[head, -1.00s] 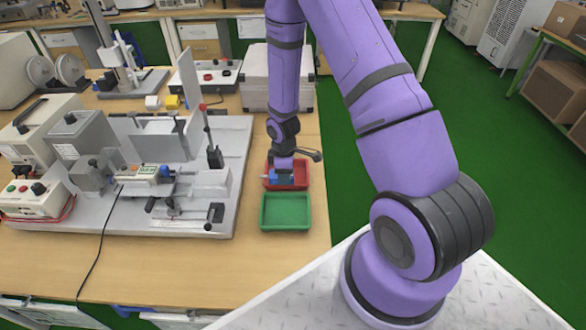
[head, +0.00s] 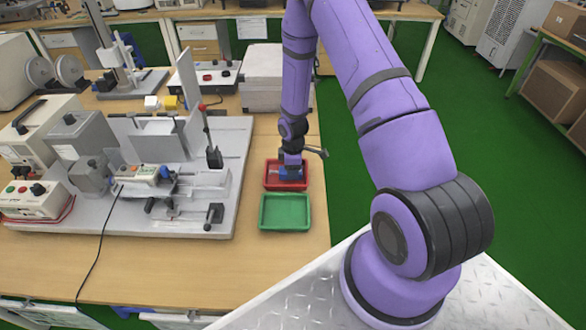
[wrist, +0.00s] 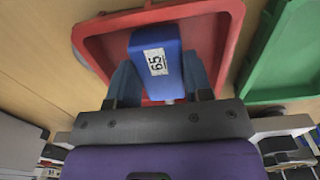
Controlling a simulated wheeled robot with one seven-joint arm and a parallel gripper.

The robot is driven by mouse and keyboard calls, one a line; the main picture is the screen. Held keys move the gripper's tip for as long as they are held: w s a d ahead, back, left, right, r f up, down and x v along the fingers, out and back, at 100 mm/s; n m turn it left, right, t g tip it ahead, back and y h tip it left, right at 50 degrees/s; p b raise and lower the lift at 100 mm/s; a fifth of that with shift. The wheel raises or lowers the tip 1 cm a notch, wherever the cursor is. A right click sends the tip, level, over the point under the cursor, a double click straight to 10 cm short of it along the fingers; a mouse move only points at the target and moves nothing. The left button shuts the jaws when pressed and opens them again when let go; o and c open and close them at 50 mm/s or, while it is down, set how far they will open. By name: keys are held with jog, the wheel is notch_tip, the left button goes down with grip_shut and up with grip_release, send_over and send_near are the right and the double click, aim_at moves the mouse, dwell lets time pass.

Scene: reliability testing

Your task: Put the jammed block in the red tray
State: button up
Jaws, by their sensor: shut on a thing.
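The blue block (wrist: 150,58), with a white label reading 65, is between the fingers of my gripper (wrist: 160,88) in the wrist view. My gripper (head: 291,172) is shut on it. In the head view the block (head: 291,175) shows over the red tray (head: 267,187). The red tray (wrist: 222,40) fills much of the wrist view behind the block. I cannot tell whether the block touches the tray floor.
A green tray (head: 285,229) lies just in front of the red one. The grey test rig (head: 236,150) with levers stands to the left. A light box (head: 262,90) stands behind. The table's right edge is close to the trays.

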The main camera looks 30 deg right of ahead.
jog(key=shift+f, duration=0.15)
jog(key=o, duration=1)
jog(key=shift+c, duration=0.2)
